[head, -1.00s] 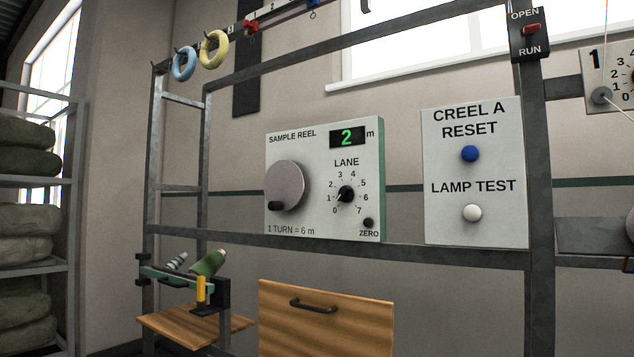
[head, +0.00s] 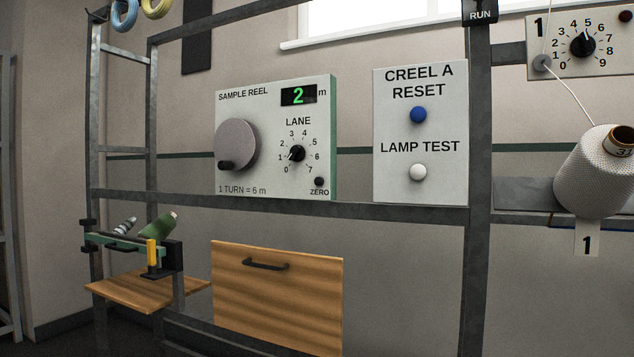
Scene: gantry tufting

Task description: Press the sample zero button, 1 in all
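The sample reel panel (head: 258,178) is mounted on the grey metal frame left of centre in the head view. Its small dark zero button (head: 319,181) is at the lower right, above the word ZERO. The green display (head: 298,95) reads 2 m. The lane knob (head: 296,153) sits below it, its pointer toward the lower left, near 0 or 1. The round crank disc (head: 237,145) has its dark handle at the lower left. Neither of my grippers shows in the view.
A panel with a blue creel A reset button (head: 418,114) and a white lamp test button (head: 418,172) is to the right. A wooden drawer front (head: 277,300) is below. A green clamp device (head: 135,245) is lower left.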

